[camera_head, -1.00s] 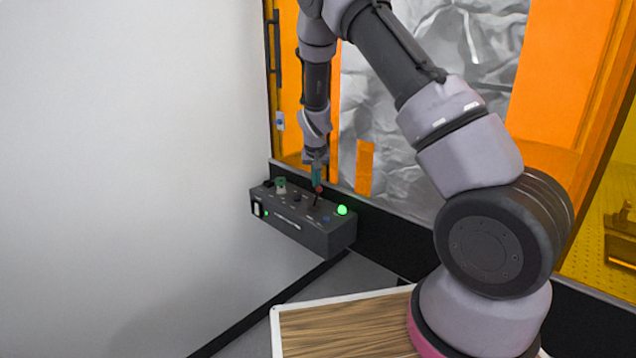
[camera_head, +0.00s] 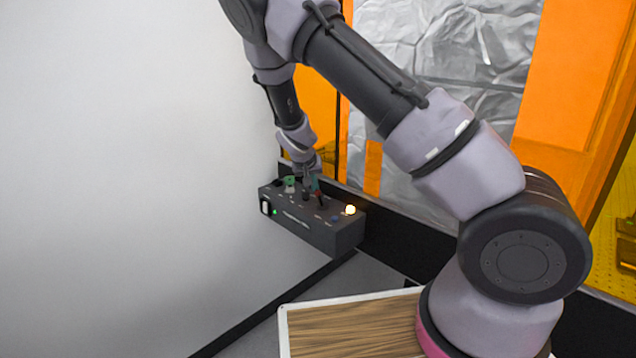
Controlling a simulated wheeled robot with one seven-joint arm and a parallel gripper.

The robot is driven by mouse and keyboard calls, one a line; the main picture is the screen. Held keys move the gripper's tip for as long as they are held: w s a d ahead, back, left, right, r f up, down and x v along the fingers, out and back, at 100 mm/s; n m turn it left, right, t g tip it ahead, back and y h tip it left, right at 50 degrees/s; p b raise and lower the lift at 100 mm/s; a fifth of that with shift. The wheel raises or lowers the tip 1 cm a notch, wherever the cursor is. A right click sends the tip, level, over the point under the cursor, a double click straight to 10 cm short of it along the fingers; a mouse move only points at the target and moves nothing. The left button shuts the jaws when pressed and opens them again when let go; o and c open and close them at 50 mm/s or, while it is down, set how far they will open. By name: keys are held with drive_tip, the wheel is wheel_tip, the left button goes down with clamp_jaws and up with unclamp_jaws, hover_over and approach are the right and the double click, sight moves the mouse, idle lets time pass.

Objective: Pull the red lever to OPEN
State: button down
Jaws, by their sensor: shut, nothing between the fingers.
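The dark control box (camera_head: 330,240) stands low against the wall at the middle of the view. The lever's labels are too small to read. A round lamp (camera_head: 350,210) at the right end of the box glows pale amber.
A green knob (camera_head: 290,181) and other small controls sit on the box left of the lever. An orange-panelled enclosure with crumpled foil (camera_head: 450,60) stands behind. A wood-grained board (camera_head: 350,328) lies in front. The left side is plain wall.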

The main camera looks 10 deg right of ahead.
drive_tip(key=shift+d, duration=0.2)
drive_tip(key=shift+r, duration=0.85)
drive_tip(key=shift+a, duration=0.1)
